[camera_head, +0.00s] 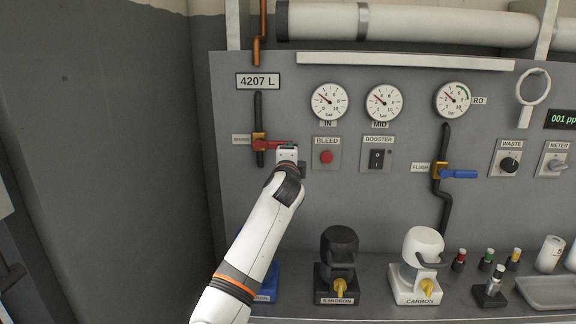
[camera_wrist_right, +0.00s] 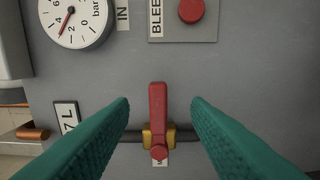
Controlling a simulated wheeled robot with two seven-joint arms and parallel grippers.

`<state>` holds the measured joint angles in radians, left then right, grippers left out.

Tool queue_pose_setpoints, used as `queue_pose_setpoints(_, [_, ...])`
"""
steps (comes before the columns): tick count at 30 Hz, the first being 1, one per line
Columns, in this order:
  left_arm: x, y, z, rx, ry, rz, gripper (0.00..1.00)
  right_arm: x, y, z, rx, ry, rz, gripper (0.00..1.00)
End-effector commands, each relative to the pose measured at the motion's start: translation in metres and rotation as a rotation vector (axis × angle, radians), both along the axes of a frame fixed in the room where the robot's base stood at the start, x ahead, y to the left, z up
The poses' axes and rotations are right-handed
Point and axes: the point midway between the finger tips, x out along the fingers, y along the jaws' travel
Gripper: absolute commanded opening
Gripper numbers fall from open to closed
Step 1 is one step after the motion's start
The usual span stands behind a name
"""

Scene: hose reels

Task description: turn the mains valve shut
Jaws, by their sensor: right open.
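The mains valve has a red lever (camera_head: 270,145) on a brass body (camera_head: 258,141), set in a dark vertical pipe at the panel's left. The lever points right, crosswise to the pipe. In the right wrist view the red lever (camera_wrist_right: 158,112) stands upright between my green fingers, with the brass body (camera_wrist_right: 147,137) below. My right gripper (camera_head: 289,153) is at the lever's free end in the head view; its fingertips are hard to make out there. In the wrist view my right gripper (camera_wrist_right: 160,104) is open, one finger on each side of the lever, with gaps. My left gripper is not in view.
The red bleed button (camera_head: 326,157) and booster switch (camera_head: 376,158) are just right of my gripper. Gauges (camera_head: 328,101) sit above. A blue-levered flush valve (camera_head: 458,174) is farther right. Filter housings (camera_head: 339,250) and (camera_head: 422,245) stand on the bench below.

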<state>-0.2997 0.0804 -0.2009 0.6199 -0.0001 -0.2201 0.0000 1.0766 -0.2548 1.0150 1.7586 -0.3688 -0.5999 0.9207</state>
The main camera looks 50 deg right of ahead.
Motion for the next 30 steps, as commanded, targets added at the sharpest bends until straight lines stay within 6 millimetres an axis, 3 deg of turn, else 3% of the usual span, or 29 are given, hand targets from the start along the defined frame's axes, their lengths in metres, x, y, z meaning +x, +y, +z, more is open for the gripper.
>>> queue_pose_setpoints(9, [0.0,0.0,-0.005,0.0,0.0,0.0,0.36,-0.019,0.022,-0.001,0.0,0.001,0.0,0.44])
queue_pose_setpoints(26, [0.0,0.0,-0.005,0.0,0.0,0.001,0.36,-0.019,0.023,0.0,0.0,0.001,0.0,0.44])
queue_pose_setpoints(30, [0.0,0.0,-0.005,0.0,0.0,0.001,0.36,-0.023,0.024,-0.008,-0.032,0.05,0.009,0.44])
